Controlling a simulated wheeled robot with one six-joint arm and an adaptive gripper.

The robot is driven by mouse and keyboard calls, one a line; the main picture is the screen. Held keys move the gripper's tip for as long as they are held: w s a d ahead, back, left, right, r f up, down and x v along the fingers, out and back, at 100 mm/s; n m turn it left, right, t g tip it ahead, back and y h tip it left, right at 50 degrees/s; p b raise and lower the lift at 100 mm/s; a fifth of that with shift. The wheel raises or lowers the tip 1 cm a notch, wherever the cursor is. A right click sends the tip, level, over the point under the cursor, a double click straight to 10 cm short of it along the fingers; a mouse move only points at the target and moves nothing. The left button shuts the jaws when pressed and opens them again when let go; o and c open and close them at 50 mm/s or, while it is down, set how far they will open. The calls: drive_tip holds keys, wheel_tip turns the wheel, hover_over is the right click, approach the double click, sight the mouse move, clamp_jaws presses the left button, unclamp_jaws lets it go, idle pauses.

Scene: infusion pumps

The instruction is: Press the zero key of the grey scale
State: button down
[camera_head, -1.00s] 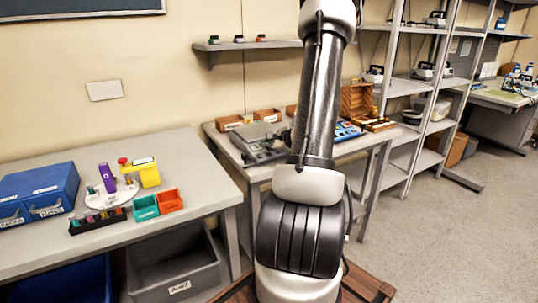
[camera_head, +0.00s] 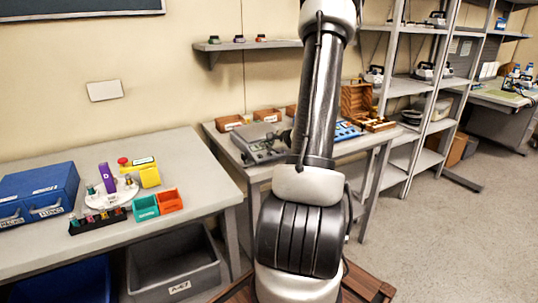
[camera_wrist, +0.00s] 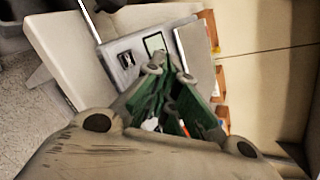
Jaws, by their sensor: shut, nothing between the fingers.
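The grey scale (camera_head: 262,152) stands on the middle table, partly hidden behind my arm in the head view. In the wrist view a grey panel of it (camera_wrist: 116,45) lies beyond my fingers, with a green-framed patch (camera_wrist: 154,42) and a small black-and-white marked square (camera_wrist: 127,59). I cannot read which key is the zero key. My gripper (camera_wrist: 171,68) is shut and empty, its green-padded fingers in front of the panel. I cannot tell whether the tips touch it. In the head view the fingers are not clearly made out.
Wooden bins (camera_head: 267,115) stand behind the scale, and an open wooden box (camera_head: 356,101) is to the right. The left table (camera_head: 150,215) holds a blue case (camera_head: 40,190), a yellow block (camera_head: 148,172) and small bins. A wall shelf (camera_head: 247,45) hangs above.

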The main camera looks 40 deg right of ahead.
drive_tip(key=shift+f, duration=0.1)
drive_tip(key=shift+w+f, duration=0.1)
drive_tip(key=shift+f, duration=0.2)
drive_tip(key=shift+f, duration=0.3)
idle(0.6)
drive_tip(key=shift+r, duration=0.7)
drive_tip(key=shift+s+a+r, duration=0.1)
drive_tip(key=shift+s+r, duration=0.15)
drive_tip(key=shift+r, duration=0.55)
drive_tip(key=shift+s+a+r, duration=0.1)
drive_tip(key=shift+s+r, duration=0.2)
drive_tip(key=shift+r, duration=0.55)
drive_tip(key=shift+s+r, duration=0.25)
drive_tip(key=shift+r, duration=0.55)
